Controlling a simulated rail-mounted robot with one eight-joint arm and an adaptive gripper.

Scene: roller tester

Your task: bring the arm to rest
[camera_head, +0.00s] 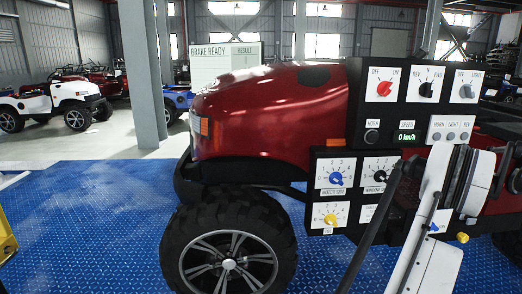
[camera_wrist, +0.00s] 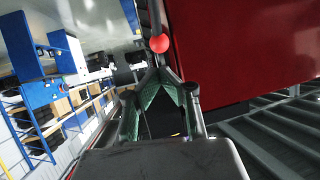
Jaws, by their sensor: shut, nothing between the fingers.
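My gripper (camera_wrist: 161,74) shows in the wrist view with its two green-padded fingers brought together at the tips, shut and empty. A red ball knob (camera_wrist: 159,43) on a dark upright rod appears just beyond the fingertips; I cannot tell the gap between them. In the head view, white and dark links of my arm cross the lower right, in front of the control panels and the red vehicle. The fingers cannot be made out there.
A red vehicle (camera_head: 270,105) with big black tyres stands on the blue floor plates (camera_head: 100,215). Control panels (camera_head: 415,95) with knobs hang close beside my arm; the speed display (camera_head: 406,136) reads 0 km/h. A board (camera_head: 224,65) reads "BRAKE READY". A grey pillar (camera_head: 143,75) stands behind.

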